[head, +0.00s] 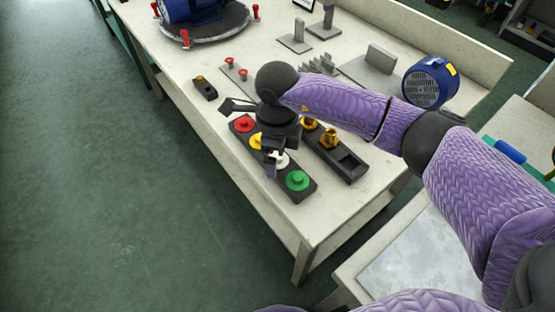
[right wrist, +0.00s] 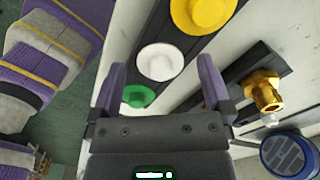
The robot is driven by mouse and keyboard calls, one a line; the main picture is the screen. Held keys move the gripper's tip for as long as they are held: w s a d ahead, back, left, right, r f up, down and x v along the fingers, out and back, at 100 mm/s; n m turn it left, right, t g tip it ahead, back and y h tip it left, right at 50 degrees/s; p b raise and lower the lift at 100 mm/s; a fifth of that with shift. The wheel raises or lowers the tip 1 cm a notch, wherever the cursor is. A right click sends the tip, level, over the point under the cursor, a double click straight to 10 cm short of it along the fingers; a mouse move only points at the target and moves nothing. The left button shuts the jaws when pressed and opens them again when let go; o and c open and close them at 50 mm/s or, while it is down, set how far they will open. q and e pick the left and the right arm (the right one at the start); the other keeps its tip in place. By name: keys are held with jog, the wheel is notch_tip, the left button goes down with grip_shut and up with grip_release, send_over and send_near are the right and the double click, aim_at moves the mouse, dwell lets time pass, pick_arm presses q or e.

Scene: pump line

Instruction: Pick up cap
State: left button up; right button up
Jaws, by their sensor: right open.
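Several coloured caps stand in a row on a dark rack (head: 309,197) near the table's front edge: red (head: 244,125), yellow (head: 255,141), white (head: 279,160) and green (head: 297,181). My right gripper (head: 248,140) is above the rack and partly hides the yellow and white caps. In the right wrist view its fingers (right wrist: 160,85) are spread with nothing held. The white cap (right wrist: 160,61) shows just beyond them, between their lines. The green cap (right wrist: 138,96) is nearer the left finger, and the yellow cap (right wrist: 203,12) is farther up. My left gripper is out of view.
A dark tray with brass fittings (head: 330,138) stands right of the cap rack. A blue round-faced unit (head: 430,82), grey brackets (head: 380,62) and a blue motor (head: 190,10) are farther back. A small dark block (head: 204,88) is at the left edge. The table's front corner is clear.

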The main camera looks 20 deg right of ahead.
jog(key=c, duration=1.3)
jog(key=shift+r, duration=0.15)
